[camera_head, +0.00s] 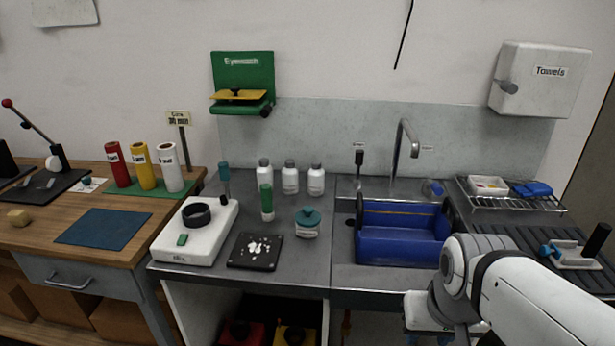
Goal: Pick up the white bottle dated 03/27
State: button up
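Three white bottles stand upright in a row at the back of the grey counter: a left one (265,173), a middle one (290,177) and a right one (316,180). Each has a grey cap and a label. The labels are too small to read, so I cannot tell which is dated 03/27. My arm reaches in at the lower right, in front of the sink. My gripper's fingers cannot be made out, and nothing of it is near the bottles.
A white device (215,247) is at left. A blue basin (402,245) and tall tap (404,150) are right.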

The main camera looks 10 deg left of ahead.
aim_at(290, 182)
jog(key=u, duration=2)
jog(key=i, duration=0.8)
jog(key=z, duration=1.35)
